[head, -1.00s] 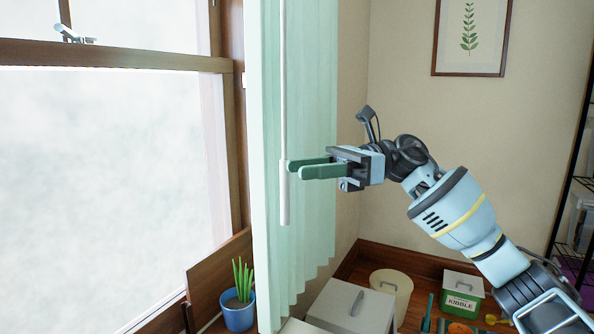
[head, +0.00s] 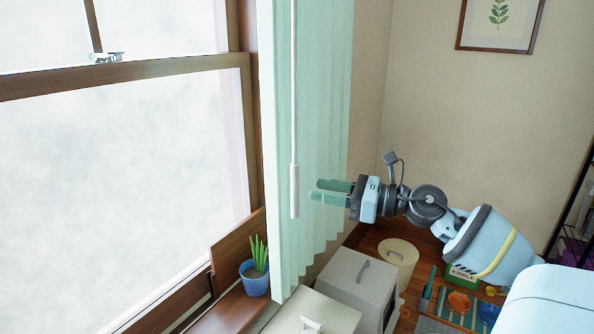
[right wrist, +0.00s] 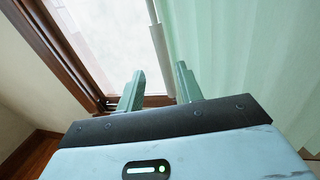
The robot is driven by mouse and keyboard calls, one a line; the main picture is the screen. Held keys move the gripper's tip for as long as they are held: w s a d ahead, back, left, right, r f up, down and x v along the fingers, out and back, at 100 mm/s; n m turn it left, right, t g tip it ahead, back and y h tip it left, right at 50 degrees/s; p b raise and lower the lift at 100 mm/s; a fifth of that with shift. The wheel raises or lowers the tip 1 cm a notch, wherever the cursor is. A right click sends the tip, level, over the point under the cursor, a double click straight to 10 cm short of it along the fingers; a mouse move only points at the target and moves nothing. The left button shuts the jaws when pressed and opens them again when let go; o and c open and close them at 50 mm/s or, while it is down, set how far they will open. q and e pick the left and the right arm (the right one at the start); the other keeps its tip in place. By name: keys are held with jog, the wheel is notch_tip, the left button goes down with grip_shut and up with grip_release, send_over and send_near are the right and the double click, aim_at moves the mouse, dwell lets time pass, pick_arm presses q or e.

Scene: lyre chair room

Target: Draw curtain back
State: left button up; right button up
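The pale green curtain (head: 315,110) hangs in gathered folds at the right side of the window, and the glass to its left is uncovered. A white wand (head: 294,188) with a thicker lower grip hangs straight down in front of the curtain's left part. My right gripper (head: 322,191) is open and empty, its fingertips a little to the right of the wand and apart from it. In the right wrist view, the wand (right wrist: 159,45) is beyond the two spread fingers, with curtain (right wrist: 235,50) to its right. My left gripper is not in view.
A blue potted plant (head: 255,280) stands on the wooden sill below the window (head: 120,150). Below the curtain are a grey lidded box (head: 350,280), a cream lidded bin (head: 398,258) and a green kibble container (head: 462,274). The wall behind my right arm is bare below a framed picture (head: 500,22).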

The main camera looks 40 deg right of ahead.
aim_at(295, 184)
jog(key=shift+h, duration=0.3)
jog(key=shift+p+x, duration=0.3)
jog(key=shift+x, duration=3.3)
jog(key=shift+r, duration=0.15)
grip_shut()
jog(key=shift+d, duration=0.1)
